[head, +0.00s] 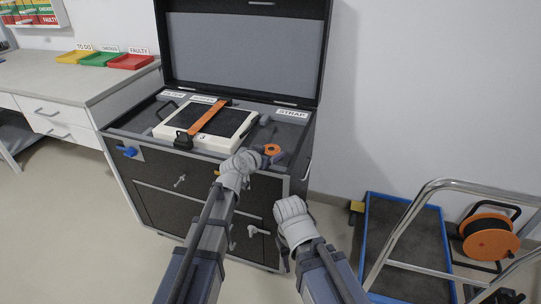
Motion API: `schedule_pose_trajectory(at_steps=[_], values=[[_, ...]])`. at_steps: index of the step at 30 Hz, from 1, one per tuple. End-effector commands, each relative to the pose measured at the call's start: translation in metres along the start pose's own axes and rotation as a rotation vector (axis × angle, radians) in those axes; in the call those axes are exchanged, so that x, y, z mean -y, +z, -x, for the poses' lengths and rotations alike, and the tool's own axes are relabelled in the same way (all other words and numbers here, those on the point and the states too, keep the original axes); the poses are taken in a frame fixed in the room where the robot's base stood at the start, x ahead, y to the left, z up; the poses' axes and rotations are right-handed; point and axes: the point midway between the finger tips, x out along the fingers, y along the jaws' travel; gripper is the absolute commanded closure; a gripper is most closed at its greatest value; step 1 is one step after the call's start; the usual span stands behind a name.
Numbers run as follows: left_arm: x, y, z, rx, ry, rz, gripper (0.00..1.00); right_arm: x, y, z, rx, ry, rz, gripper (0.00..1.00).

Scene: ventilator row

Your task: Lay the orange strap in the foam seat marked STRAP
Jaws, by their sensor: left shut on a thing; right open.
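A small orange rolled piece (272,150), which looks like the orange strap, is at the tip of my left gripper (268,158). My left gripper is shut on it, in front of the right part of the open case. The STRAP label (292,113) is on the grey foam (286,129) at the case's right side. The seat's outline is hard to make out. My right gripper (287,246) is open and empty, lower down in front of the cabinet; its fingers are hard to see.
A white device (164,131) with an orange band (208,115) across it fills the case's middle. The raised lid (245,50) stands behind. A blue-edged trolley (405,245) and an orange cable reel (490,240) are at the right. Coloured trays (130,62) sit on the left bench.

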Motion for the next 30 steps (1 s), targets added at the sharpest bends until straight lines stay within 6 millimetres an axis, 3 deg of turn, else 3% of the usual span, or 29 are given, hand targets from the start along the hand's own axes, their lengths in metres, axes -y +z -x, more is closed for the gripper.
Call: schedule_pose_trajectory(at_steps=[5,6,12,22,30], values=[[0.0,0.004,-0.002,0.0,0.0,0.0,0.83,0.0,0.0,-0.004,0.0,0.001,0.0,0.5],[0.0,0.003,-0.001,0.0,0.0,0.0,0.23,0.0,0.0,-0.003,0.0,0.001,0.0,0.5],[0.0,0.003,-0.001,0.0,0.0,0.0,0.0,0.0,0.0,-0.003,0.0,0.001,0.0,0.5],[0.0,-0.003,0.001,0.0,0.0,0.0,0.0,0.0,0.0,0.003,0.0,0.0,0.0,0.5],[-0.001,-0.003,0.056,0.0,-0.002,0.001,0.0,-0.002,0.001,0.024,0.0,-0.003,-0.001,0.5]])
